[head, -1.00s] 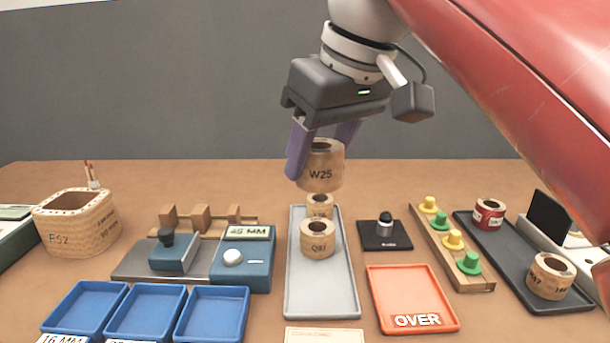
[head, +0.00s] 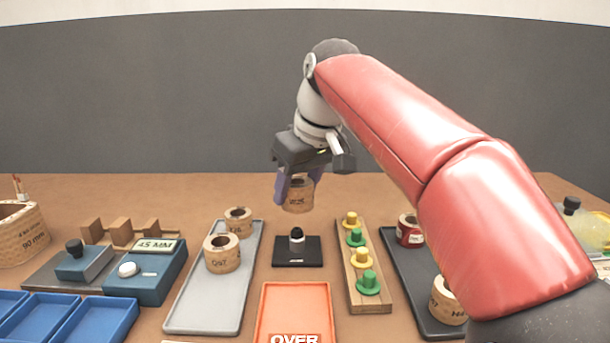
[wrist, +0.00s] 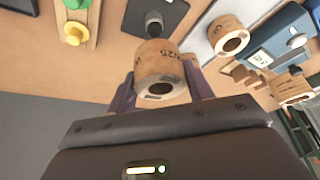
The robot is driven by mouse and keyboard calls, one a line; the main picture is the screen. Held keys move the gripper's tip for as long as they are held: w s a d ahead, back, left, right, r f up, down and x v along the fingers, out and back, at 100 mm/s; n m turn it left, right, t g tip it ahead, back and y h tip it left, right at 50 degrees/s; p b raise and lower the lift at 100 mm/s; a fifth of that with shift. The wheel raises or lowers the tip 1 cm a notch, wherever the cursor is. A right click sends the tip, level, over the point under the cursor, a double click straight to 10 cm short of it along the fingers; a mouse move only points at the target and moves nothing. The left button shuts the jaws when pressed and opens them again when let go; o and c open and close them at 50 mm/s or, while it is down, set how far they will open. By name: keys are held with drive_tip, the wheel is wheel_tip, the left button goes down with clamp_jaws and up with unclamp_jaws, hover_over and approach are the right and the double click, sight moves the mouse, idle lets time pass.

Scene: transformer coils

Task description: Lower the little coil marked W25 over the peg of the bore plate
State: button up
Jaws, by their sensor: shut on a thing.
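My gripper (head: 296,191) is shut on the little tan coil marked W25 (head: 299,196) and holds it in the air. The coil also shows in the wrist view (wrist: 160,72), between the two purple fingers, with its bore towards the camera. The bore plate (head: 297,252) is a black square plate on the table with a short upright peg (head: 297,237) with a dark rounded top. In the head view the coil hangs above and behind the peg, apart from it. In the wrist view the peg (wrist: 154,20) shows just beyond the coil.
A grey tray (head: 205,318) left of the plate holds two other coils, one marked Q97 (head: 222,254). A wooden strip with yellow and green pegs (head: 375,300) stands to the right. An orange tray marked OVER (head: 294,300) lies in front. A dark tray (head: 410,290) with coils lies further right.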

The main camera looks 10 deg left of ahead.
sight(298, 229)
drive_tip(key=shift+f, duration=1.05)
wheel_tip(298, 229, down, 2)
drive_tip(key=b, duration=0.2)
drive_tip(key=shift+a+f+b, duration=0.1)
drive_tip(key=shift+f+b, duration=0.1)
drive_tip(key=shift+b, duration=0.15)
drive_tip(key=shift+r+p, duration=0.1)
drive_tip(key=shift+p, duration=0.35)
idle(0.5)
drive_tip(key=shift+f+b, duration=0.65)
drive_tip(key=shift+f, duration=0.35)
drive_tip(key=o, duration=1.5)
